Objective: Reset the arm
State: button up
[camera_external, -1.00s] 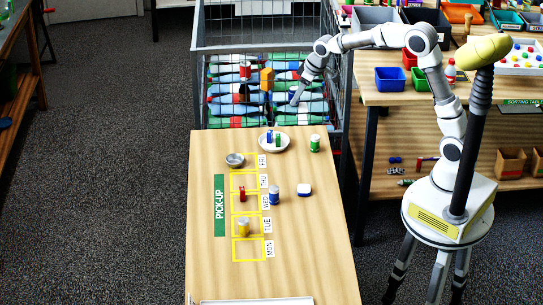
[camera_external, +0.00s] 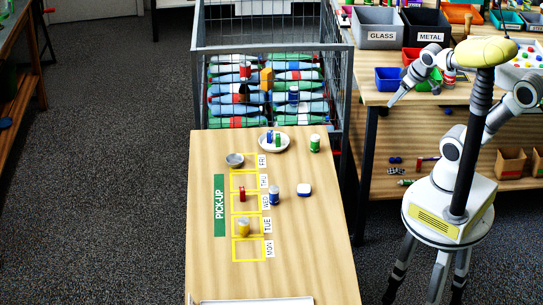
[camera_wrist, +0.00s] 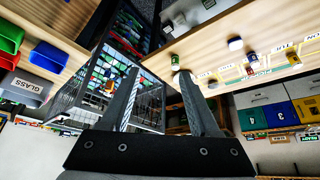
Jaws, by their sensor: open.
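My gripper (camera_external: 393,99) hangs in the air near the left edge of the sorting table, in front of the blue bin. In the wrist view my gripper (camera_wrist: 157,85) has its two fingers spread apart with nothing between them, so it is open and empty. My arm is folded back close to my base, and part of it is hidden behind my dark column.
The wire cage (camera_external: 344,90) holds several bottles and cans. Blue (camera_external: 383,82), glass (camera_external: 377,40) and metal (camera_external: 428,38) bins stand on the sorting table (camera_external: 375,98). Floor at left is clear.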

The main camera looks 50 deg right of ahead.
jog(key=shift+s+d+f, duration=0.15)
jog(key=shift+s+f, duration=0.25)
jog(key=shift+s, duration=0.4)
notch_tip(320, 180, up, 2)
jog(key=shift+r+p, duration=0.25)
jog(key=shift+p, duration=1)
dwell(0.6)
jog(key=shift+f+b, duration=0.5)
dwell(1.6)
